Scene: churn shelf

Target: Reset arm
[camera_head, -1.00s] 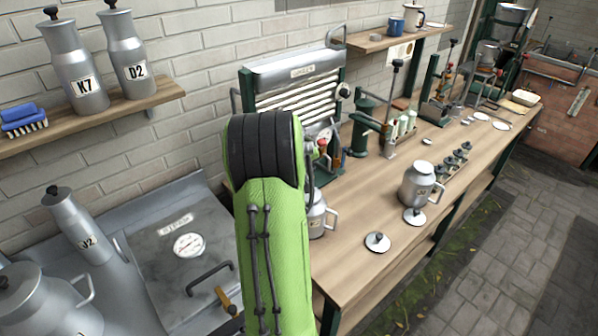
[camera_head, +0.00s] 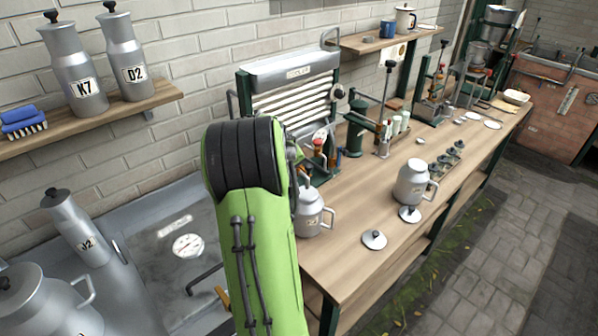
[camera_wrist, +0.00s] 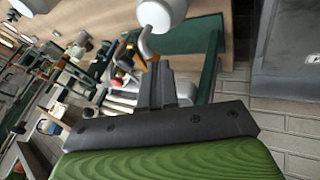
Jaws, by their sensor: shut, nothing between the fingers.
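My green arm rises in the front middle of the head view, and its bend hides my gripper there. In the wrist view my gripper (camera_wrist: 161,84) is shut, its fingers together with nothing between them. A pale jug (camera_wrist: 160,12) with a curved handle shows just beyond the fingertips; I cannot tell whether they touch. In the head view a lidded metal jug (camera_head: 308,212) stands on the wooden bench (camera_head: 345,270) right beside my arm.
Another metal jug (camera_head: 411,183) and two loose lids, a nearer one (camera_head: 374,239) and a farther one (camera_head: 410,214), are on the bench. A wall shelf (camera_head: 100,122) holds cans K7 (camera_head: 80,75) and D2 (camera_head: 128,60). Can J2 (camera_head: 75,225) stands at left. Paved floor (camera_head: 480,260) is clear at right.

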